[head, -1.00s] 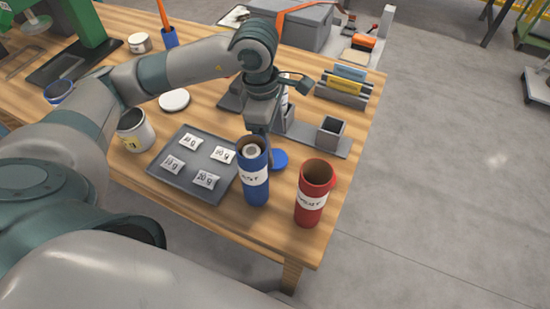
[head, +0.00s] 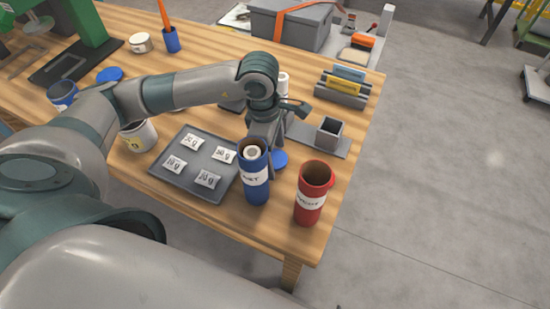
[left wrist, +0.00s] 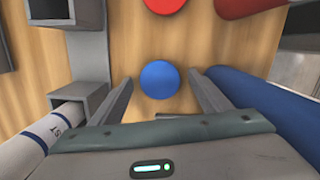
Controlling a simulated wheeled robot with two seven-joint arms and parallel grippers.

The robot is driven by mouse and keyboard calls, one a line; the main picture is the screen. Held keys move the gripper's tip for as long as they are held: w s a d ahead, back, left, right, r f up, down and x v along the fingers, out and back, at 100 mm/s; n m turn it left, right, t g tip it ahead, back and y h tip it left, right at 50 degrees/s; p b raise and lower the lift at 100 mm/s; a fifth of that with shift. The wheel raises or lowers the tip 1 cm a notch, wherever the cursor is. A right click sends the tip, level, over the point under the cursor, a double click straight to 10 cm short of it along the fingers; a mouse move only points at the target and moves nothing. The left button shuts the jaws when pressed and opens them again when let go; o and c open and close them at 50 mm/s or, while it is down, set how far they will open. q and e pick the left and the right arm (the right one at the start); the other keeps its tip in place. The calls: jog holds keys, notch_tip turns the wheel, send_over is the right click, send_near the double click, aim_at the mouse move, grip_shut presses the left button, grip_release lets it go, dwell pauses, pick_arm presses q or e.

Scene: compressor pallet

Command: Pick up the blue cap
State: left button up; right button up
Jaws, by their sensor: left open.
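The blue cap (head: 280,159) lies flat on the wooden table, just right of and behind the blue canister (head: 256,188) in the head view. In the left wrist view the cap (left wrist: 160,86) is a round blue disc between the two spread fingers. My left gripper (left wrist: 160,74) is open, pointing down over the cap, and holds nothing. In the head view the blue canister partly hides the left gripper (head: 268,150). Whether the fingers reach down to the cap's height I cannot tell. My right gripper is not in view.
The blue canister (left wrist: 265,105) stands close beside the right finger. A red canister (head: 311,192) stands right of it. A red cap (left wrist: 165,4) lies beyond the blue one. A grey tray with small packets (head: 208,191) is to the left. A second blue lid (head: 110,75) lies farther back.

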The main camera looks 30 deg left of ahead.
aim_at(274, 158)
pick_arm(q)
jog(key=shift+c, duration=0.4)
jog(key=c, duration=1)
jog(key=shift+c, duration=0.2)
jog(key=shift+r, duration=0.55)
notch_tip(274, 158, up, 9)
jog(key=b, duration=0.1)
jog(key=shift+b, duration=0.35)
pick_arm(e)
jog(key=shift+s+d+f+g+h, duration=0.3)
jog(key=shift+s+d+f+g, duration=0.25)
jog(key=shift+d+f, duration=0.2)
